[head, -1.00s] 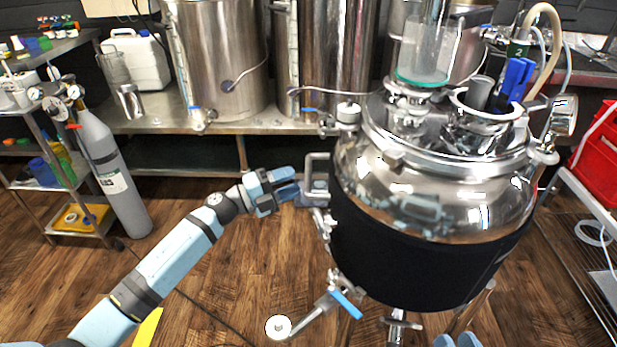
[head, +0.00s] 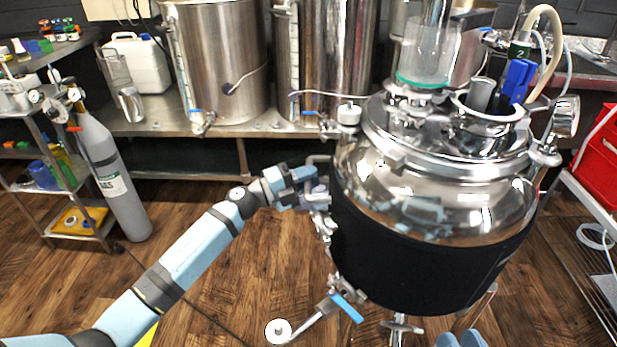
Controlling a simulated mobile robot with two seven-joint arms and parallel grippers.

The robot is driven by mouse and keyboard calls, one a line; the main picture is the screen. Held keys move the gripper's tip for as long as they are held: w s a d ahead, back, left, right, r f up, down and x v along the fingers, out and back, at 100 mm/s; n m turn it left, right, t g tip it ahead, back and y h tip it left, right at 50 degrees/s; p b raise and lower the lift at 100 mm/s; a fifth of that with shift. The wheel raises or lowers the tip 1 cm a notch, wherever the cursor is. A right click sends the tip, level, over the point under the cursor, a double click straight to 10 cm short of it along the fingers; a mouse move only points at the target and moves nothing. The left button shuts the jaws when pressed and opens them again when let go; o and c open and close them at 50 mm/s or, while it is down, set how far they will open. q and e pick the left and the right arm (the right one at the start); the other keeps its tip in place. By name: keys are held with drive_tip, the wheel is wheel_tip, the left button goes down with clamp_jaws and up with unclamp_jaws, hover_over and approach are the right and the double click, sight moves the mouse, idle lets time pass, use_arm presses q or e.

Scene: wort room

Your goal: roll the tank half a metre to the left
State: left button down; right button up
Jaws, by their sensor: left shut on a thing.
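The tank (head: 430,255) is a shiny steel vessel with a black jacket around its body, standing upright at the right of centre. Its lid carries a glass cylinder and hose fittings. A bracket handle (head: 318,159) sticks out from its left side. My left gripper (head: 312,188) is shut on this handle, though the fingers partly hide the grip. A valve with a blue lever (head: 346,307) juts from the tank's lower left. The tank's feet are mostly out of view. My right gripper is not in view.
Wooden floor (head: 235,265) is open left of the tank, with a dark cable and a yellow strip (head: 146,334). A grey gas cylinder (head: 115,180) and a shelf rack stand further left. A steel bench (head: 165,125) with kettles runs behind. A red crate (head: 598,150) is at right.

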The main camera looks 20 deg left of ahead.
use_arm(q)
drive_tip(key=shift+a, duration=0.1)
use_arm(e)
drive_tip(key=shift+f, duration=0.1)
